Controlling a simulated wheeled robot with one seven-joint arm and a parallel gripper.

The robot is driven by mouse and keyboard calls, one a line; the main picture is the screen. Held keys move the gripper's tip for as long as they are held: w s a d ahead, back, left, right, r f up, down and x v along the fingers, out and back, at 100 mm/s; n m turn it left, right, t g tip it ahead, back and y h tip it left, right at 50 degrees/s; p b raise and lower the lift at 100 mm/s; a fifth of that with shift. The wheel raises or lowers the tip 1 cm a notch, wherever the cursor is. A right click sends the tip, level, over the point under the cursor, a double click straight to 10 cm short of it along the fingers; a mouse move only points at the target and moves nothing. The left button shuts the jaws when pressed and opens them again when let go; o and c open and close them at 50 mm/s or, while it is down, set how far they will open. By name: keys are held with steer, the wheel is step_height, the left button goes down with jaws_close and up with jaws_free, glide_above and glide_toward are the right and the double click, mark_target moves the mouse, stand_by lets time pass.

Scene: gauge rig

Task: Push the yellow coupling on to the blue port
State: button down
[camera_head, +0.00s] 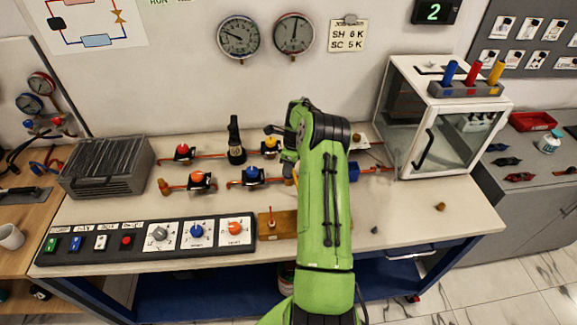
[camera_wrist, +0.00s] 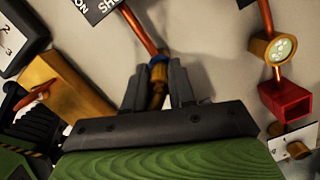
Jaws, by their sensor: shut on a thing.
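My gripper (camera_wrist: 158,84) is shut on a brass-yellow coupling (camera_wrist: 157,90) in the wrist view. The coupling stands between the two dark fingers, its lower part hidden by the gripper body. The blue port (camera_wrist: 157,60) is a blue ring at the end of a copper pipe, just beyond the fingertips. The coupling's far end lines up with the blue ring and looks close to or touching it. I cannot tell whether it is seated. In the head view, my green arm hides the gripper, the coupling and this port.
In the wrist view, a brass sight glass (camera_wrist: 272,48) and red block (camera_wrist: 285,98) stand to the right, and a brass-coloured block (camera_wrist: 65,88) to the left. In the head view, a glass-fronted cabinet (camera_head: 433,130) stands right and a control panel (camera_head: 120,243) front left.

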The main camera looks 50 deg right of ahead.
steer(key=shift+f, duration=0.25)
stand_by(0.5)
steer(key=c, duration=0.5)
jaws_free()
steer(key=shift+c, duration=0.2)
step_height(320, 180, up, 16)
steer(key=s+d, duration=0.1)
steer(key=s, duration=0.1)
steer(key=shift+f+p, duration=0.2)
steer(key=shift+p, duration=0.2)
